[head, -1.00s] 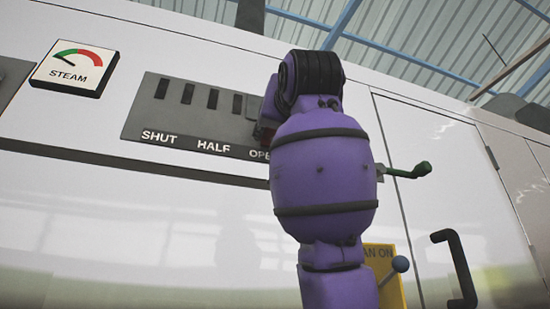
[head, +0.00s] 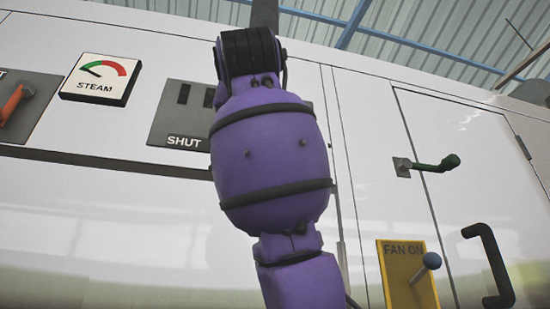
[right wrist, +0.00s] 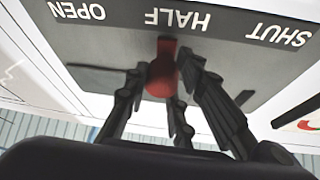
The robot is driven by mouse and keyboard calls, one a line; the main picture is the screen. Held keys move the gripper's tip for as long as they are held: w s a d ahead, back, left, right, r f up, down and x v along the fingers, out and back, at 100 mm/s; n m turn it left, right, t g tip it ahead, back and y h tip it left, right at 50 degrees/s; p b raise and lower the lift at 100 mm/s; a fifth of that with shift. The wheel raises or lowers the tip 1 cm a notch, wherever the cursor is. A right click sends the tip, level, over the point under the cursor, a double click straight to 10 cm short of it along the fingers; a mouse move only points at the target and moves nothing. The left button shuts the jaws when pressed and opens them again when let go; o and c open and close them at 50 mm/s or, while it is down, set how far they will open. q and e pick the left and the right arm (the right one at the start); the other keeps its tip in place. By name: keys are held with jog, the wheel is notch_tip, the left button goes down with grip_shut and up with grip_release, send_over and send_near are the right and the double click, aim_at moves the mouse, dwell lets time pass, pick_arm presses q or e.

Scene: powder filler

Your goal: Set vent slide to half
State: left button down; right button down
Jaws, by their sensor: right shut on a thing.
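The vent slide's red knob (right wrist: 163,80) shows in the right wrist view, where the picture is upside down. It stands at the HALF label, between OPEN and SHUT. My right gripper (right wrist: 165,72) is shut on the knob, with fingers on both sides of it. The grey slotted vent panel (right wrist: 235,50) is behind it. In the head view the panel (head: 170,122) shows only its SHUT end. My purple right arm covers the rest of the panel, the knob and the gripper there. My left gripper is in neither view.
A STEAM gauge (head: 100,79) is left of the panel, with an orange lever (head: 14,104) farther left.

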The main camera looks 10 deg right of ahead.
jog(key=shift+a, duration=0.4)
jog(key=shift+d, duration=0.1)
jog(key=c, duration=1.6)
grip_release()
jog(key=shift+s, duration=0.1)
jog(key=shift+s, duration=0.1)
jog(key=v, duration=1.2)
jog(key=shift+d, duration=0.1)
